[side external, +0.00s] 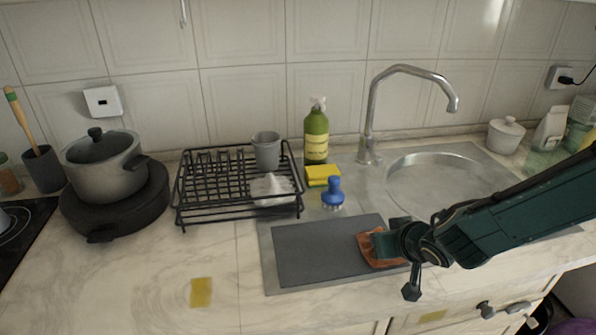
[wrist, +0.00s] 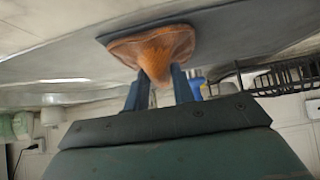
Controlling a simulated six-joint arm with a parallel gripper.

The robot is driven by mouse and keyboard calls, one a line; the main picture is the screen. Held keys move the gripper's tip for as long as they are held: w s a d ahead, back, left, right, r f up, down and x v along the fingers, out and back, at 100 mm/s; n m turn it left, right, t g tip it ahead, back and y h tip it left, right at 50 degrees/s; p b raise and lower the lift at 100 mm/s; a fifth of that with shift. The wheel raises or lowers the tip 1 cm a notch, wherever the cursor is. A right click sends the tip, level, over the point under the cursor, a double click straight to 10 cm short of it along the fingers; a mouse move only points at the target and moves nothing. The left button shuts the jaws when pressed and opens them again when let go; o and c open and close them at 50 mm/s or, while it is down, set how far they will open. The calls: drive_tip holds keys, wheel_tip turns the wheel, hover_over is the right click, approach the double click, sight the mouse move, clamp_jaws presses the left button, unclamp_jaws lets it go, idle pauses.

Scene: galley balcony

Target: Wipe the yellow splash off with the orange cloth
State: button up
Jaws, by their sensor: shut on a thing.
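The orange cloth (side external: 367,251) is pinched in my gripper (side external: 384,244), at the right part of the dark grey mat. In the wrist view the cloth (wrist: 152,45) is bunched between the two fingers (wrist: 160,88) and spreads out against the mat. I cannot tell how firmly it touches the mat. A yellow splash (side external: 201,292) is a small, roughly rectangular patch on the marble counter, front left of the mat and well apart from the cloth. Another yellow patch (side external: 432,316) shows on the drawer front below the counter edge.
The dark grey mat (side external: 315,252) lies left of the sink (side external: 440,180). Behind it are a blue brush (side external: 332,193), a yellow sponge (side external: 322,175) and a green spray bottle (side external: 316,135). A black dish rack (side external: 215,200) stands behind the splash. The counter around the splash is clear.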

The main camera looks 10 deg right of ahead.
drive_tip(key=shift+r, duration=0.2)
clamp_jaws()
drive_tip(key=shift+r, duration=3.35)
drive_tip(key=a+f+n+g+y, duration=0.1)
drive_tip(key=a+n+y, duration=0.2)
drive_tip(key=a, duration=1.5)
drive_tip(key=a+n+g+y, duration=0.1)
drive_tip(key=a+n+y, duration=0.2)
drive_tip(key=a, duration=1.6)
drive_tip(key=n, duration=0.3)
drive_tip(key=shift+w+f+g+y, duration=0.3)
drive_tip(key=shift+f, duration=0.05)
drive_tip(key=shift+f, duration=0.1)
drive_tip(key=shift+f, duration=2)
drive_tip(key=shift+f, duration=0.9)
